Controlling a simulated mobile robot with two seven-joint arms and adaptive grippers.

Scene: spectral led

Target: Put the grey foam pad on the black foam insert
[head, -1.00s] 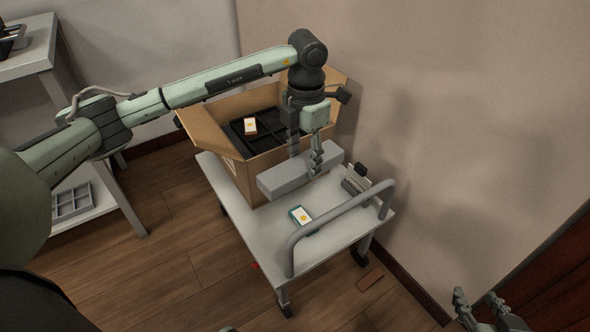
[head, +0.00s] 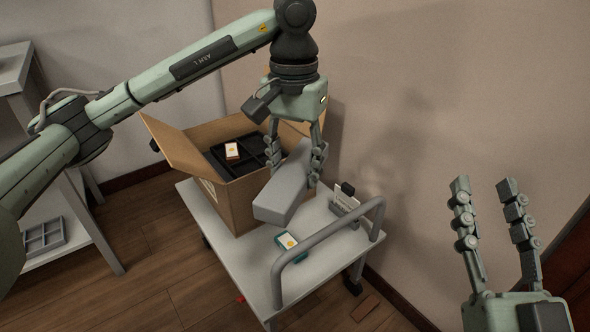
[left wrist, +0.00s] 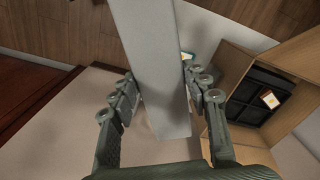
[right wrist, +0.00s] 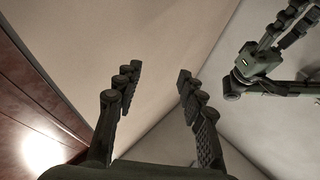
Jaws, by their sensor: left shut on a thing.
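The grey foam pad (head: 283,194) is a long block held by my left gripper (head: 297,178) above the cart, beside the open cardboard box. In the left wrist view the pad (left wrist: 150,70) runs between the two fingers, which are shut on it. The black foam insert (head: 231,139) lies inside the box, with divided slots; it also shows in the left wrist view (left wrist: 247,95). A small white and orange box sits on it. Part of the insert is hidden behind my left gripper. My right gripper (head: 484,186) is open and empty at the right, away from the cart.
The cardboard box (head: 235,185) stands on a grey cart (head: 217,238) with its flaps spread outward. A teal card-like item (head: 288,240) and a small holder (head: 343,205) lie near the cart's handle (head: 325,240). The wall is close behind.

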